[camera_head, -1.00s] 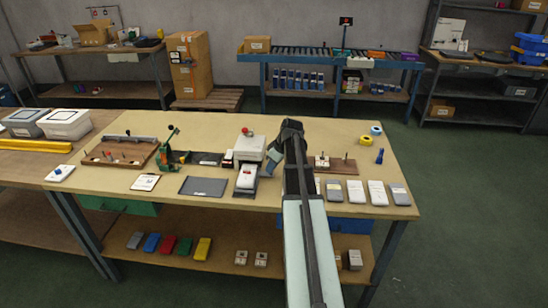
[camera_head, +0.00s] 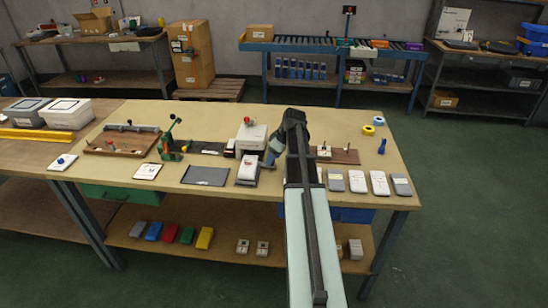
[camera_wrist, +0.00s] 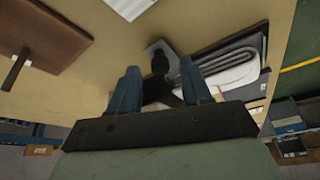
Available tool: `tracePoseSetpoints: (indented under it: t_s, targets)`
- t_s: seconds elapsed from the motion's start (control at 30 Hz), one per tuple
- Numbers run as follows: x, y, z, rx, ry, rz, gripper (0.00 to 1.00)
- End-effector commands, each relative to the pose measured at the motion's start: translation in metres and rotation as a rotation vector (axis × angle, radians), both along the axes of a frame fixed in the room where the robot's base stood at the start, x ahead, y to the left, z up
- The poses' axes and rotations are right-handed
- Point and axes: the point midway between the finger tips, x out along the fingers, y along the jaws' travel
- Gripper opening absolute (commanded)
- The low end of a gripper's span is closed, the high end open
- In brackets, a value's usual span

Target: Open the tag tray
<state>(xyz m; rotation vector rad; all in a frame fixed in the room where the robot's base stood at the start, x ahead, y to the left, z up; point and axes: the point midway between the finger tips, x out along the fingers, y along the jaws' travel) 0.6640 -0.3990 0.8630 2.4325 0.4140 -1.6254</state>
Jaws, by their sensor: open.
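No part is clearly marked as the tag tray, so I cannot tell which thing it is. A white box with a red knob (camera_head: 251,138) stands mid-table, with a grey-white unit (camera_head: 248,170) in front of it. My gripper (camera_head: 269,158) is just right of these in the head view, fingers pointing down. In the wrist view my gripper (camera_wrist: 158,85) has its two blue fingers apart, and a black knob-like part (camera_wrist: 160,63) shows between them. Contact cannot be told. A pale folded thing on a dark base (camera_wrist: 232,70) lies beside the right finger.
A brown peg board (camera_head: 337,156) is right of my gripper. Several grey and white packs (camera_head: 379,183) lie at the front right. A dark flat sheet (camera_head: 205,176) lies left. A green drawer (camera_head: 108,193) and a blue drawer (camera_head: 352,215) sit under the tabletop.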

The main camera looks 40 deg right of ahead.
Motion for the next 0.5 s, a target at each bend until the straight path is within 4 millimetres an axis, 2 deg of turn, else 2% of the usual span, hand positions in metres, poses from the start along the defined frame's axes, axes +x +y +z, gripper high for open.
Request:
tracePoseSetpoints:
  t_s: [0.17, 0.5]
  targets:
    - [-0.008, -0.003, 0.02, -0.001, -0.002, -0.001, 0.48]
    - [-0.029, -0.01, 0.074, -0.001, -0.002, -0.001, 0.48]
